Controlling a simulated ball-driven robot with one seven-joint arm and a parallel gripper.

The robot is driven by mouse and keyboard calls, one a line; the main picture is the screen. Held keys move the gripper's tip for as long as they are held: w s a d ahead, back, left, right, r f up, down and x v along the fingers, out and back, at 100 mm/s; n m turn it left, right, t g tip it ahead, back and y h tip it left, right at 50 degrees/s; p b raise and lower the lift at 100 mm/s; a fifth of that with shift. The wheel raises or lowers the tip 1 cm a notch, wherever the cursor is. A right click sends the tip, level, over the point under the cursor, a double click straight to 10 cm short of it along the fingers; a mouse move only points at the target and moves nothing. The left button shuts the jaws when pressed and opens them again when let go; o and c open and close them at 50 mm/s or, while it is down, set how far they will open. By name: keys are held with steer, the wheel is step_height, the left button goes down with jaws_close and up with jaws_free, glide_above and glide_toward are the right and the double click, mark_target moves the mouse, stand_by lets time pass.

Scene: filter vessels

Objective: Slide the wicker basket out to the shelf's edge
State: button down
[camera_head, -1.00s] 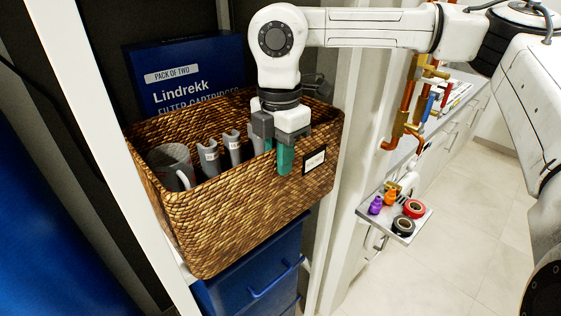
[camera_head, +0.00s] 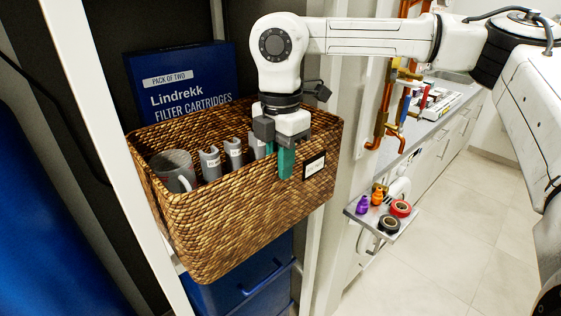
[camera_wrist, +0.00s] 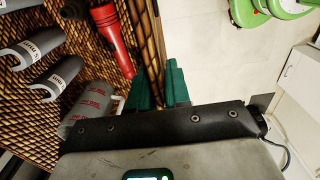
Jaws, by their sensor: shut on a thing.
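The wicker basket (camera_head: 225,218) sits in the shelf bay, its front jutting out over the blue drawers below. My gripper (camera_head: 283,162) is shut on its front wall, left of the small label plate. In the wrist view, my green fingertips (camera_wrist: 160,88) lie on either side of the woven wall (camera_wrist: 151,40). The shelf board under the basket is mostly hidden.
A blue filter cartridge box (camera_head: 185,85) stands behind the basket. A white shelf post (camera_head: 110,150) is close on the left. Blue drawers (camera_head: 250,275) are below. A small tray (camera_head: 388,218) with tape rolls juts out at right. The floor (camera_head: 440,245) at right is clear.

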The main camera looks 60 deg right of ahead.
steer(key=c, duration=1)
jaws_free()
steer(key=shift+r, duration=0.1)
step_height(320, 180, up, 11)
steer(key=shift+f+b, duration=0.15)
steer(key=shift+b, duration=0.75)
